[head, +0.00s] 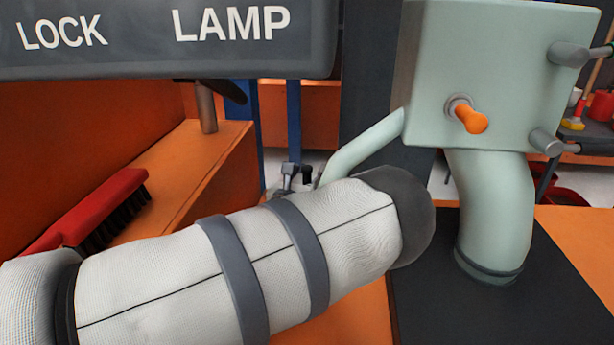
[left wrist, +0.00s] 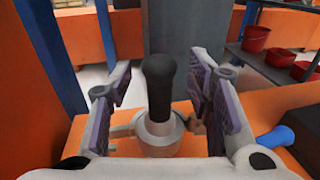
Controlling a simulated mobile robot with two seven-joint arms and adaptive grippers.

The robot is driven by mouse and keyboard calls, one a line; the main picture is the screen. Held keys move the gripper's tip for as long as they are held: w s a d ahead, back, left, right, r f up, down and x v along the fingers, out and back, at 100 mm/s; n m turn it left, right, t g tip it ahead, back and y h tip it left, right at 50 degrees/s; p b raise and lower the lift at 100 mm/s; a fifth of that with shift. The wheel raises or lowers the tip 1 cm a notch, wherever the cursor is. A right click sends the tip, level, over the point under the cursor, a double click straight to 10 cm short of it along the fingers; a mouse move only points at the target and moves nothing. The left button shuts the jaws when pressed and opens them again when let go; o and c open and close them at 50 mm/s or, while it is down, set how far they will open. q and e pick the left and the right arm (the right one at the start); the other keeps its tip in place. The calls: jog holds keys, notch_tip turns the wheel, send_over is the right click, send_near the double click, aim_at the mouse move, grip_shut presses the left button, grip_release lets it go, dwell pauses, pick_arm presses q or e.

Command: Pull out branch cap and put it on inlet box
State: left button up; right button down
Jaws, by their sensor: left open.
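In the left wrist view, an upright black handle on a round pale-grey base, which looks like the branch cap (left wrist: 158,88), stands between my left fingers. My left gripper (left wrist: 160,84) is open, with a purple-grey padded finger on each side of the handle; I see no contact. In the head view, my forearm hides most of the gripper (head: 290,178), and a small black part shows beside it. A thin pale-green branch pipe slopes down there from the pale-green box (head: 475,75). I cannot tell whether this is the inlet box. My right gripper is out of view.
The box has an orange knob (head: 470,117), grey pegs and a thick pipe (head: 495,210) below. A red brush (head: 95,212) lies on the orange ledge at left. A dark LOCK LAMP panel (head: 165,45) overhangs. A blue object (left wrist: 277,137) lies right of the fingers.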

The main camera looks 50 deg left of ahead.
pick_arm(q)
jog(key=shift+c, duration=0.2)
grip_shut()
jog(key=shift+r+p, duration=0.4)
jog(key=shift+r, duration=0.3)
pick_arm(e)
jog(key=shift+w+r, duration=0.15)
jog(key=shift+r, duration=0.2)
